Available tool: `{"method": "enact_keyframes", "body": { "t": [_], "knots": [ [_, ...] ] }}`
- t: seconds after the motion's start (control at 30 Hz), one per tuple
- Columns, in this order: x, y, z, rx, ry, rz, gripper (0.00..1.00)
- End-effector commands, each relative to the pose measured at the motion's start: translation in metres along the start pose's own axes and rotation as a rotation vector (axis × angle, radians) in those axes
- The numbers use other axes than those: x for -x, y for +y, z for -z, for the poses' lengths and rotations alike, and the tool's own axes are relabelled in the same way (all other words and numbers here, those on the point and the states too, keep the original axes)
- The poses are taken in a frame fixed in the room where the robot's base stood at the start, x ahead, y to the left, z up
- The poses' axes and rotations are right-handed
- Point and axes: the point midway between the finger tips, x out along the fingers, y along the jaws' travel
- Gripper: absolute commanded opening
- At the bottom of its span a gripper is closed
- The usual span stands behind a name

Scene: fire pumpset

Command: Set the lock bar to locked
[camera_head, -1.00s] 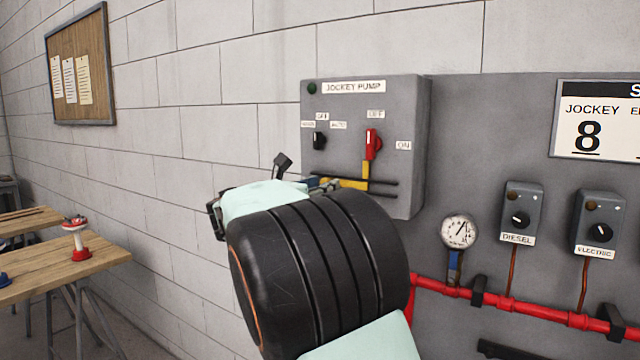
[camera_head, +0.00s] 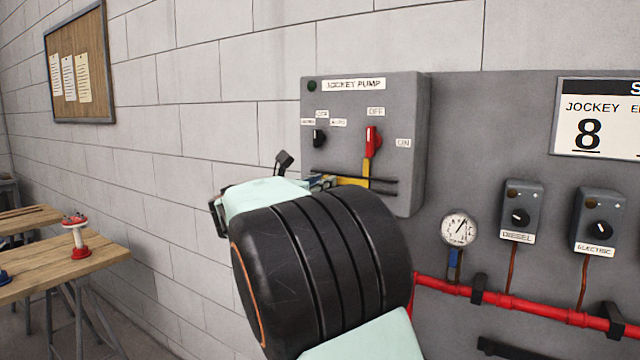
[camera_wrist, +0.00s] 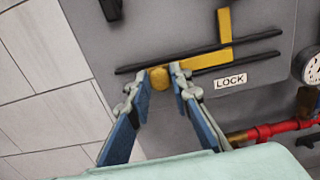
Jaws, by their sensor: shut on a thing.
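The yellow lock bar (camera_head: 366,170) is an L-shaped piece on the front of the grey jockey pump box (camera_head: 412,120). Its upright part reaches up to just under the red handle (camera_head: 372,138), which stands upright by the OFF label. In the wrist view the lock bar's flat arm (camera_wrist: 206,59) runs left along the black rails (camera_wrist: 252,38) to a round yellow knob (camera_wrist: 159,80). My gripper (camera_wrist: 161,76) is shut on this knob, one finger on each side. In the head view my wrist hides most of the fingers and the knob.
A LOCK label (camera_wrist: 230,81) is on the box below the rails. A black selector knob (camera_head: 319,138) is left of the red handle. A gauge (camera_head: 458,229) and a red pipe (camera_head: 540,311) are to the lower right.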

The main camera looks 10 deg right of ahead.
Motion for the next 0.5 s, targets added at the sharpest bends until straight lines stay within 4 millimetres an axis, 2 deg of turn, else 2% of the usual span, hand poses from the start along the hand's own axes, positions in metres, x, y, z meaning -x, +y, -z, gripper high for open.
{"method": "enact_keyframes", "body": {
  "t": [0.23,0.5],
  "knots": [
    [0.000,-0.033,0.002,-0.001,0.000,0.002,0.00],
    [-0.001,-0.043,0.001,0.001,0.001,0.004,0.00]
  ]
}}
